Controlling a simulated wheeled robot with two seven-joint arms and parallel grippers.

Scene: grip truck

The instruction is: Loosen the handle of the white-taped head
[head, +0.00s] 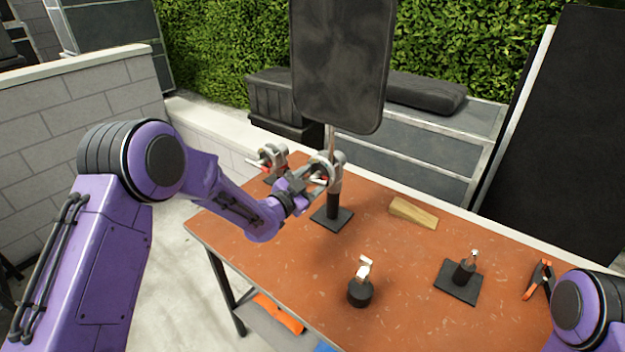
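A grey metal head (331,160) sits on a short black post with a flat black base on the table. It holds the rod of a large dark flag. My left gripper (316,181) is at the left side of this head, close to or touching it. Its fingers overlap the head, so I cannot tell whether they are shut on the handle. A second grey head (270,160) with a red band stands behind and to the left. I cannot make out white tape on the flag's head. My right gripper is out of view.
The dark flag (340,65) rises above the table (290,255). A wooden wedge (413,212), a black-based piece with a white top (361,284), a stud on a square base (460,278) and an orange clamp (540,279) lie to the right.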

